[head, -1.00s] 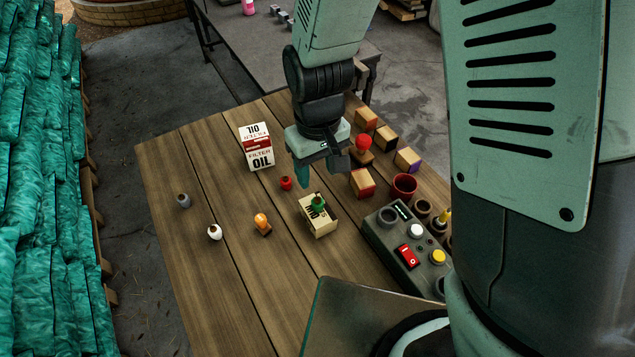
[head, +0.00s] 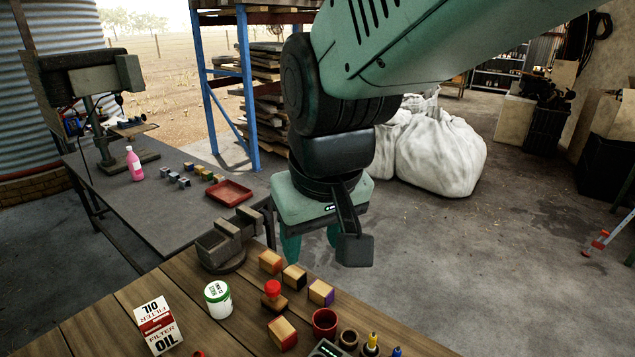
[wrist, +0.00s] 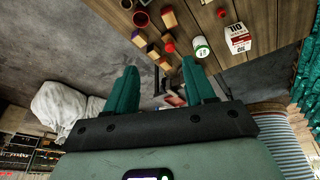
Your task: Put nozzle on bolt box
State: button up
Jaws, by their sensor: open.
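My gripper (head: 312,245) hangs above the far edge of the wooden table, fingers apart and pointing down. In the wrist view its two teal fingers (wrist: 160,68) are spread with nothing held between them. Neither the bolt box nor the nozzle can be made out in the present views; the head view has tilted up and cuts off the near part of the table. A second earlier, a small green piece stood on a cream lettered box there.
The wooden table (head: 95,322) holds an oil filter box (head: 157,325), a white-green tin (head: 218,300), a red cup (head: 325,322) and several wooden blocks. A vice (head: 222,243) stands behind them. A grey bench (head: 165,222) bears a red tray (head: 229,192) and a pink bottle (head: 134,164).

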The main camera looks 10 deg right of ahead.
jog(key=s+d+r+m+t, duration=0.2)
jog(key=s+d+r+m, duration=0.1)
jog(key=s+d+r, duration=0.2)
jog(key=shift+s+d+r+h, duration=0.35)
jog(key=shift+s+d, duration=0.4)
jog(key=shift+s, duration=0.6)
